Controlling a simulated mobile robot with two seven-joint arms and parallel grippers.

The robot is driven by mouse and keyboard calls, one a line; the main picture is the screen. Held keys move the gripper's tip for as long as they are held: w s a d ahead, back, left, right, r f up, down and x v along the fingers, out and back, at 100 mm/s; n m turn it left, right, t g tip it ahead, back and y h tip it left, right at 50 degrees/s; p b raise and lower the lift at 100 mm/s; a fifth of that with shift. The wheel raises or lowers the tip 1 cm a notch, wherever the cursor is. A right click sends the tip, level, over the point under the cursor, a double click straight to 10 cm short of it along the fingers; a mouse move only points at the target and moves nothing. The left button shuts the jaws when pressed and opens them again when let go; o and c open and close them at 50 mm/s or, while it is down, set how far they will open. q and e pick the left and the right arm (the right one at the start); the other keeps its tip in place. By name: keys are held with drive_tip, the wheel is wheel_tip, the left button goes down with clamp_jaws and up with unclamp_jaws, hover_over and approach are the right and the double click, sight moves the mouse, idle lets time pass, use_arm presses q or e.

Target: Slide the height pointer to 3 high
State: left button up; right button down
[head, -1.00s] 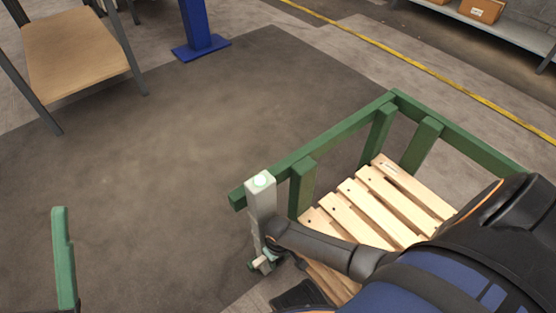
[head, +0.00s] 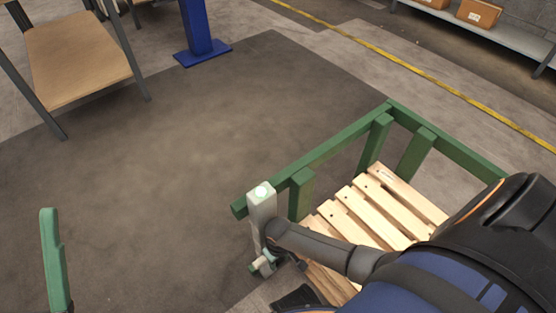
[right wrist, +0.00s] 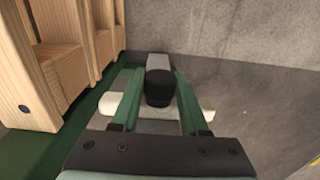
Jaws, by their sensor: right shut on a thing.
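A pale grey upright post (head: 258,218) with a lit, pale green top stands at the near left corner of the green pallet frame. The height pointer (head: 258,263) shows as a small pale piece low on this post, partly hidden by my gripper. My right gripper (head: 272,259) is at it. In the right wrist view, the green fingers of my right gripper (right wrist: 158,100) are closed on the pointer's black knob (right wrist: 159,86). A pale bar (right wrist: 113,104) sticks out on both sides behind the fingers. Any height marks are not readable. My left gripper is out of view.
Wooden pallets (head: 365,212) lie inside the green frame (head: 325,150), right of the post. A green upright (head: 53,262) stands at the lower left. A wooden-topped table (head: 75,55) and a blue column (head: 197,30) are farther back. The dark floor between is clear.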

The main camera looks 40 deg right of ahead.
drive_tip(key=shift+r+p, duration=1.4)
use_arm(q)
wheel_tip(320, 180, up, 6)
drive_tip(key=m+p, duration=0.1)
drive_tip(key=p, duration=0.1)
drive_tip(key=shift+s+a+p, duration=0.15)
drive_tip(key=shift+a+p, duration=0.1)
drive_tip(key=shift+p, duration=0.1)
use_arm(e)
drive_tip(key=shift+s+r, duration=0.1)
drive_tip(key=shift+r, duration=1.05)
drive_tip(key=shift+c, duration=2)
unclamp_jaws()
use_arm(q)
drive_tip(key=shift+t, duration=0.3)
use_arm(e)
drive_tip(key=shift+r, duration=0.1)
